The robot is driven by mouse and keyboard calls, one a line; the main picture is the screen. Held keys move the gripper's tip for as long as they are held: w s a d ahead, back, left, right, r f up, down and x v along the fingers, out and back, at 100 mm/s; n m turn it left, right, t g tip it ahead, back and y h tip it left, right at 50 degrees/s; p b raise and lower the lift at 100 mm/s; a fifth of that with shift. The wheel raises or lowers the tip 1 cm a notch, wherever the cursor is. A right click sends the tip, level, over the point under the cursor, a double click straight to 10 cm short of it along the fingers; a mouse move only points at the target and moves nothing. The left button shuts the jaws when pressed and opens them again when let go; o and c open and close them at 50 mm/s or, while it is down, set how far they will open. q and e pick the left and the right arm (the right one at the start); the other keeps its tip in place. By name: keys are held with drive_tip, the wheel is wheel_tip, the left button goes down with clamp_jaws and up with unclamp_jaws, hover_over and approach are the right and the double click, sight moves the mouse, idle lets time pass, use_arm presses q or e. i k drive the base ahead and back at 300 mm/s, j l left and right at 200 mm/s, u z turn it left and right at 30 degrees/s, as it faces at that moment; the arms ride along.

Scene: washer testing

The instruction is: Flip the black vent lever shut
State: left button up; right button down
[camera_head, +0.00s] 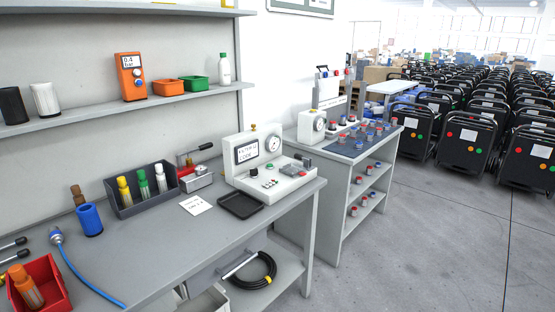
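A white test unit (257,181) with a round gauge, a lettered display and a brass fitting on top stands at the right end of the grey workbench. A small dark part (303,161) sticks up at the right of its base. It is too small to tell whether this is the black vent lever or how it is set. Left of the unit, a small grey and red device (197,180) has a raised, black-handled lever (199,149), slanting up to the right. I cannot tell which is the vent lever. Neither of my grippers shows.
A black tray (240,205) and a white card (196,205) lie in front of the unit. A dark bottle rack (130,205), blue cup (90,220), blue hose (85,281) and red bin (55,295) stand left. Open floor (430,240) lies right.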

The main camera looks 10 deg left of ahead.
sight(297, 156)
drive_tip(key=i+u, duration=0.15)
drive_tip(key=u, duration=0.25)
drive_tip(key=i+l+u, duration=0.15)
drive_tip(key=u, duration=0.25)
drive_tip(key=i+l+u, duration=0.15)
drive_tip(key=u, duration=0.3)
drive_tip(key=i+l+u, duration=0.1)
drive_tip(key=l+u, duration=0.3)
drive_tip(key=i+l+u, duration=0.25)
drive_tip(key=l, duration=0.45)
drive_tip(key=i+l+u, duration=0.2)
drive_tip(key=l, duration=0.5)
drive_tip(key=l+u, duration=0.25)
drive_tip(key=l, duration=1.45)
drive_tip(key=i+l, duration=0.1)
drive_tip(key=l, duration=0.85)
